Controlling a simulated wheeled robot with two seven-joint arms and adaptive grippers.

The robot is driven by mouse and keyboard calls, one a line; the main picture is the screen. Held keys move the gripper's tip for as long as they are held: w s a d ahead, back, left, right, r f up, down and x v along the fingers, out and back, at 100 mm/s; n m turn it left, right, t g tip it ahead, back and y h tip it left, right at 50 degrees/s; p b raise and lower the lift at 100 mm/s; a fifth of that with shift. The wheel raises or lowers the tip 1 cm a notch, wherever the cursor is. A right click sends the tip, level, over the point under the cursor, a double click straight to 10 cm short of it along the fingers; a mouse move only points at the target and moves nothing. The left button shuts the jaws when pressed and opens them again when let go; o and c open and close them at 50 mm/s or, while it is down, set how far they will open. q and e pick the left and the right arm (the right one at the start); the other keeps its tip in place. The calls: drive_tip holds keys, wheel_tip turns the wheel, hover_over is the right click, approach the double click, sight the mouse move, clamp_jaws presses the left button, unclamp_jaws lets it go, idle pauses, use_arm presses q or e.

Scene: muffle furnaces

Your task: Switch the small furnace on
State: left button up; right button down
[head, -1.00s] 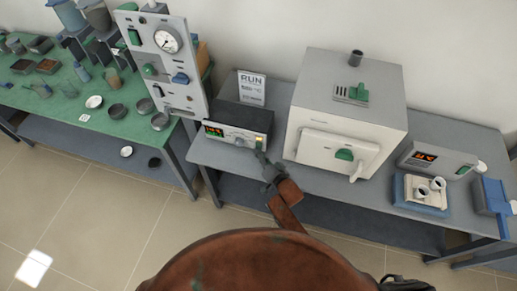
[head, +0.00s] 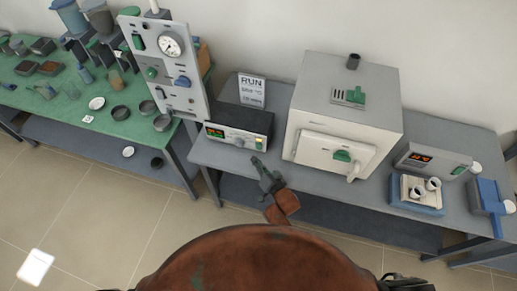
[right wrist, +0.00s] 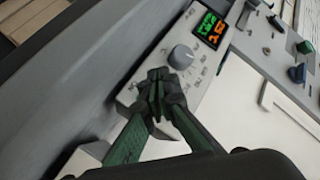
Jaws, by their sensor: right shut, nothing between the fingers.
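The small furnace (head: 345,112) is a pale box with a closed front door (head: 334,152) and a green handle mark, on the grey bench. To its left is a black controller box (head: 245,116) with a pale front panel, a lit green and orange display (head: 215,133), a knob (head: 239,142) and a small yellowish spot (head: 259,143) at the right end. My right gripper (head: 257,163) is shut and empty, just in front of that end. In the right wrist view its closed fingertips (right wrist: 158,82) cover part of the panel below the knob (right wrist: 182,57).
A RUN card (head: 252,90) stands behind the controller. A gauge panel (head: 169,65) stands to the left, by a green table (head: 62,112) with dishes. On the right are a unit with an orange display (head: 420,157) and a blue tray (head: 415,206) with crucibles.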

drive_tip(key=shift+s+a+r+p, duration=0.1)
drive_tip(key=shift+s+a+p, duration=0.15)
drive_tip(key=shift+s, duration=0.25)
drive_tip(key=shift+s+a+r+p, duration=0.1)
drive_tip(key=shift+s+p, duration=0.15)
drive_tip(key=shift+s, duration=0.25)
drive_tip(key=shift+f, duration=0.1)
